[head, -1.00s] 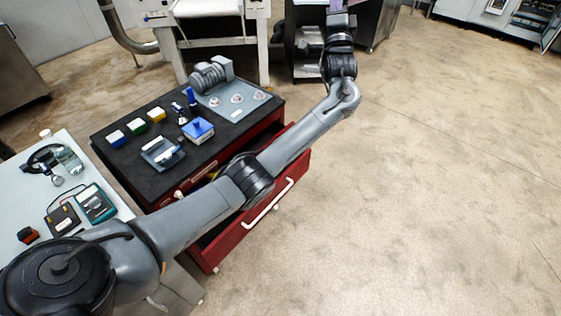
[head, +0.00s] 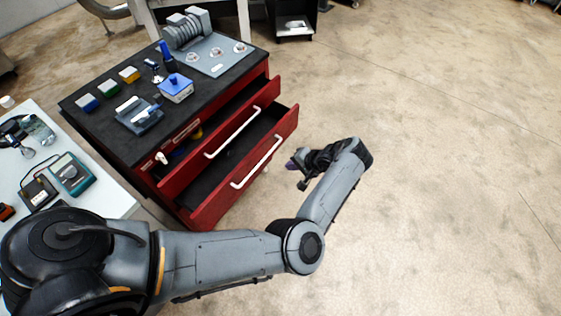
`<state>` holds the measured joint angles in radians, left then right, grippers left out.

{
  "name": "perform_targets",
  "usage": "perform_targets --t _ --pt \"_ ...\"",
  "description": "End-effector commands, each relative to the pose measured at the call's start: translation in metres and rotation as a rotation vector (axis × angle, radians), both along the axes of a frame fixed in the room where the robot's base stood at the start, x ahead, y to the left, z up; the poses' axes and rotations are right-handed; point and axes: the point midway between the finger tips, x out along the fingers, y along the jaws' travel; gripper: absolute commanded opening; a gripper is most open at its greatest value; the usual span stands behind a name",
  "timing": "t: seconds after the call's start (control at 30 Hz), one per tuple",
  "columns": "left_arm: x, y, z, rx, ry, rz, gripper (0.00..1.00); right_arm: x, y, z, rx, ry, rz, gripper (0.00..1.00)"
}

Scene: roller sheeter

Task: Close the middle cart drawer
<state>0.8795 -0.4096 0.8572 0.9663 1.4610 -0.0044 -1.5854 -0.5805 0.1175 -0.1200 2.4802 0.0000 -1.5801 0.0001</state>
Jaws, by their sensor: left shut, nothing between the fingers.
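The red cart (head: 146,178) stands left of centre in the head view, with a black top. Two of its drawers stand open. The upper open one, which looks like the middle drawer (head: 261,99), has a white bar handle (head: 232,132) and something yellow inside. The lower drawer (head: 213,206) sticks out further and has its own white handle (head: 257,162). My left gripper (head: 292,166) is shut and empty, right of the lower drawer's front and apart from it, pointing left towards the drawers. My right gripper is out of view.
On the cart top are a grey motor-like unit (head: 186,28), a blue-lidded box (head: 176,90) and several small coloured blocks. A pale table (head: 105,195) with a teal meter (head: 72,175) stands at the left. The floor right of the cart is clear.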

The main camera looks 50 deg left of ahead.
Motion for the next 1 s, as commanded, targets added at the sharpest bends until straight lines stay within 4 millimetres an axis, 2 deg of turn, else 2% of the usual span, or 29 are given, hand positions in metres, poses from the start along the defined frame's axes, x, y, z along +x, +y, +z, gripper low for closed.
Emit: perform_targets --t 0.47,0.63,0.77,1.0 --pt "-0.008 0.031 -0.043 0.004 -0.003 0.003 0.0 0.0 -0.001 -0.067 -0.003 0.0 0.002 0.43" --pt "-0.013 0.051 -0.064 0.006 -0.002 0.002 0.0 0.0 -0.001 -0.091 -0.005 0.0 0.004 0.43" --pt "-0.018 0.066 -0.078 0.006 0.0 0.001 0.0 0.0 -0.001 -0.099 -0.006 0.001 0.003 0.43" --pt "-0.024 0.092 -0.08 0.006 -0.002 0.001 0.0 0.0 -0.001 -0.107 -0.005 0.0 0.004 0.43"
